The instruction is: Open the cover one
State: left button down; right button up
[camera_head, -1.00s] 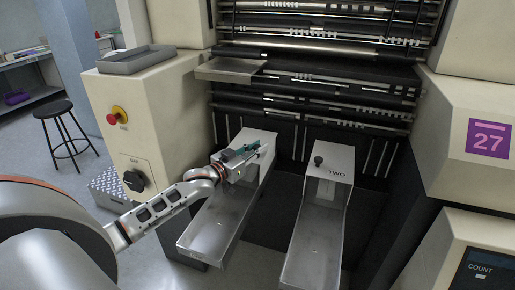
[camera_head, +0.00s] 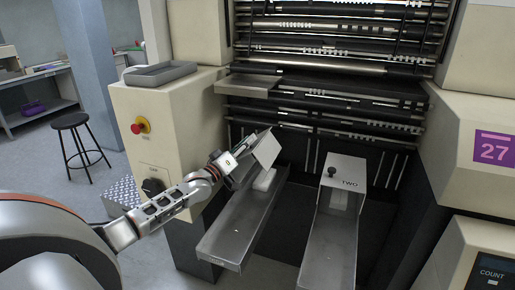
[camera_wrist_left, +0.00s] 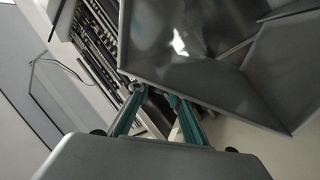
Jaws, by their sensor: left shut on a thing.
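Cover one (camera_head: 266,149) is a pale panel at the back end of the left chute (camera_head: 228,240). It is tilted up, with the chute's back end exposed below it. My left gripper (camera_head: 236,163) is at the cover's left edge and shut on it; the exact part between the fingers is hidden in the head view. In the left wrist view, the green fingers of the gripper (camera_wrist_left: 155,94) meet the edge of a grey metal panel. Cover two (camera_head: 342,172), marked TWO with a dark knob, lies closed on the right chute. My right gripper is not in view.
Black machine rollers and bars (camera_head: 330,80) stand behind the chutes. A machine panel marked 27 (camera_head: 494,148) stands right.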

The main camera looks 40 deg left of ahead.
pick_arm(q)
jog(key=a+n+y, duration=0.1)
jog(key=a+n, duration=0.1)
jog(key=s+a+n+y+b, duration=0.1)
jog(key=a+n, duration=0.1)
jog(key=a+n+t+y, duration=0.1)
jog(key=a+n, duration=0.1)
jog(key=shift+s+a+f+b, duration=0.3)
jog(key=shift+a+f, duration=0.1)
jog(key=s+a+f+n+y+b, duration=0.1)
jog(key=a+f+n+y+b, duration=0.2)
jog(key=a+n, duration=0.3)
jog(key=f+n+y, duration=0.1)
jog(key=n, duration=0.1)
jog(key=shift+s+a+n, duration=0.3)
jog(key=shift+s+a, duration=0.05)
jog(key=shift+a, duration=0.05)
jog(key=c, duration=1.9)
grip_release()
